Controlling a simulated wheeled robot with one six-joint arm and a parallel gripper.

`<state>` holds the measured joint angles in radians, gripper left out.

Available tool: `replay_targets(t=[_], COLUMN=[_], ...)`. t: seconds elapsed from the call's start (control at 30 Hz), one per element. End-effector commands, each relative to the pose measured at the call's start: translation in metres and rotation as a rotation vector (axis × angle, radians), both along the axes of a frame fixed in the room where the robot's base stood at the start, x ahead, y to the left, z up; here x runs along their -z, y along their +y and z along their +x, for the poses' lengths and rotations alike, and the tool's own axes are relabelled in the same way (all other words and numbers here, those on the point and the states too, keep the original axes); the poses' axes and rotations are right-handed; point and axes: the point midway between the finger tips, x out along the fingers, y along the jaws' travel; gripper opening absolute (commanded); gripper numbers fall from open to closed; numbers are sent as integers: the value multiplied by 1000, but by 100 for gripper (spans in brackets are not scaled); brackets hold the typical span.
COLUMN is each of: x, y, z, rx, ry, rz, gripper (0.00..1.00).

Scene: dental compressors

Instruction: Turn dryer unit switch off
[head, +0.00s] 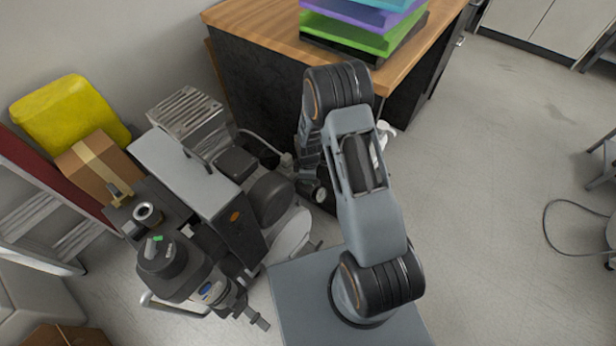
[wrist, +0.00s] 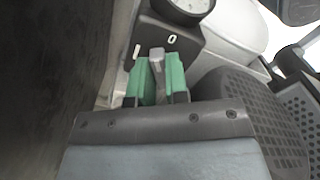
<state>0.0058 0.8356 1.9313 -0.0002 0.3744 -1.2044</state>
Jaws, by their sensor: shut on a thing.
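The dryer unit switch, a small grey lever (wrist: 156,54), stands on a dark box (wrist: 190,45) in the wrist view. A white "I" mark is on the lever's left and a white "0" on its right. The lever stands between the two marks. My gripper (wrist: 158,72) has green fingers, one on each side of the lever, and is shut on it. In the head view my arm reaches down toward the gap between the compressor equipment and the desk. The arm hides the gripper and the switch there.
A round white-faced gauge (wrist: 188,4) sits just beyond the switch. A perforated dark cover (wrist: 262,105) is close on the right, a dark panel (wrist: 50,70) on the left. The wooden-topped desk (head: 262,28) and compressor equipment (head: 195,175) flank my arm. The floor at right is open.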

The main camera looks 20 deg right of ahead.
Motion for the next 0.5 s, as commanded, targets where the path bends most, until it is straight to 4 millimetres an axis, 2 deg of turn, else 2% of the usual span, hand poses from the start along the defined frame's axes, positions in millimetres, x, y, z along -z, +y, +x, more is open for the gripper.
replay_targets(t=[0.5], x=[0], y=[1], z=[-1], rx=[419], ry=[0], rz=[0], gripper=[0])
